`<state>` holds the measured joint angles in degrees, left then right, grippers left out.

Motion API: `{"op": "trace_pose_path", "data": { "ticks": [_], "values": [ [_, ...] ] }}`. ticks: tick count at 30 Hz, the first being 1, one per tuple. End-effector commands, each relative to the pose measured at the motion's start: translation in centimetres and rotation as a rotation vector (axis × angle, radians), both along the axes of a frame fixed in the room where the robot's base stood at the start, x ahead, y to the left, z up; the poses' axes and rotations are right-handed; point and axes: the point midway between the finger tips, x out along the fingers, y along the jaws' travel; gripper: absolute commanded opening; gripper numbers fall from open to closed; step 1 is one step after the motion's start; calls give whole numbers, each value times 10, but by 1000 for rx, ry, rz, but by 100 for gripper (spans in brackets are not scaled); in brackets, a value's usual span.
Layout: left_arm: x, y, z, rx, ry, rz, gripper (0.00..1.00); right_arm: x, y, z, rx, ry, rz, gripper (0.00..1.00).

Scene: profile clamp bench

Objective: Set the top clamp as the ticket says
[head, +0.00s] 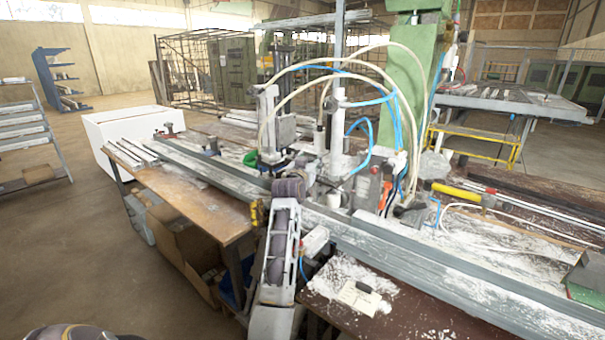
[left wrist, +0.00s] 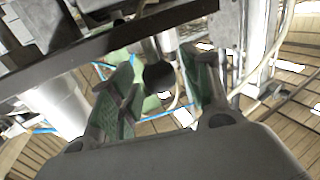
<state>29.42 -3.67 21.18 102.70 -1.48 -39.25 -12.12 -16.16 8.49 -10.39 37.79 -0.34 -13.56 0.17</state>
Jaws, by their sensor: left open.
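The clamp machine with upright white cylinders (head: 338,130) stands over the long grey profile (head: 400,250) in the head view. My left arm comes up from the bottom to it, and its fingers are hard to make out there. In the left wrist view my left gripper (left wrist: 159,80) is open, with green-padded fingers apart. A dark rounded knob (left wrist: 158,77) under a metal rod (left wrist: 168,42) shows between them; I cannot tell whether they touch it. A pale card (head: 360,298) with a dark clip, perhaps the ticket, lies on the bench; its writing is too small to read. My right gripper is not in view.
Pale hoses and blue tubes (head: 372,98) arch over the clamps. A green column (head: 412,90) stands behind. A dark bar (left wrist: 100,45) crosses close above the fingers in the left wrist view. A yellow-handled tool (head: 457,192) lies at right. White dust covers the bench.

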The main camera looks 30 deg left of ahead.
Motion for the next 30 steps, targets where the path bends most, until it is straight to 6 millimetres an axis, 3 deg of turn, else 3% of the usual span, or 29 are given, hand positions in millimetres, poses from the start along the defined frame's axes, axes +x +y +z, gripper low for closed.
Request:
{"op": "trace_pose_path", "data": {
  "ticks": [30],
  "values": [
    [-93, -31, -2, -1, 3, -1, 48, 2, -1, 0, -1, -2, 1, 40]
  ]
}}
